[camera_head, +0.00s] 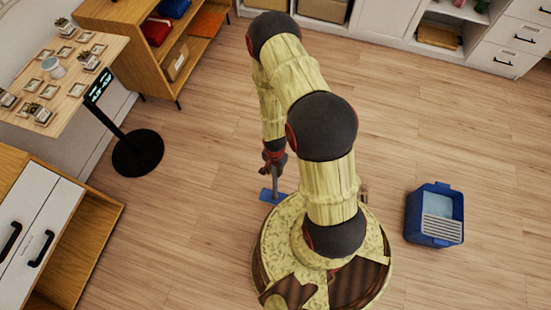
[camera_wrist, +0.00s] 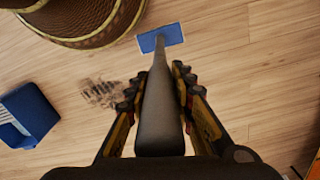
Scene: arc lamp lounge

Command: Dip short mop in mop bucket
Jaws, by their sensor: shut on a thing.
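The short mop has a grey handle (camera_wrist: 158,100) and a flat blue head (camera_wrist: 161,38). My gripper (camera_wrist: 156,86) is shut on the handle, with a finger on each side of it. In the head view my gripper (camera_head: 275,158) is beside my base, and the mop's blue head (camera_head: 272,196) shows low beneath it, partly hidden by my base. I cannot tell whether the head touches the floor. The blue mop bucket (camera_head: 434,214) stands on the floor to the right of my base, apart from the mop. It holds light blue water and a grey slatted grate. The bucket also shows at the left of the wrist view (camera_wrist: 28,115).
A dark smudge (camera_wrist: 101,92) lies on the wood floor between bucket and mop in the wrist view. A stand with a round black base (camera_head: 138,153) is at the left, near a wooden shelf (camera_head: 160,50) and a drawer cabinet (camera_head: 40,230). Floor around the bucket is clear.

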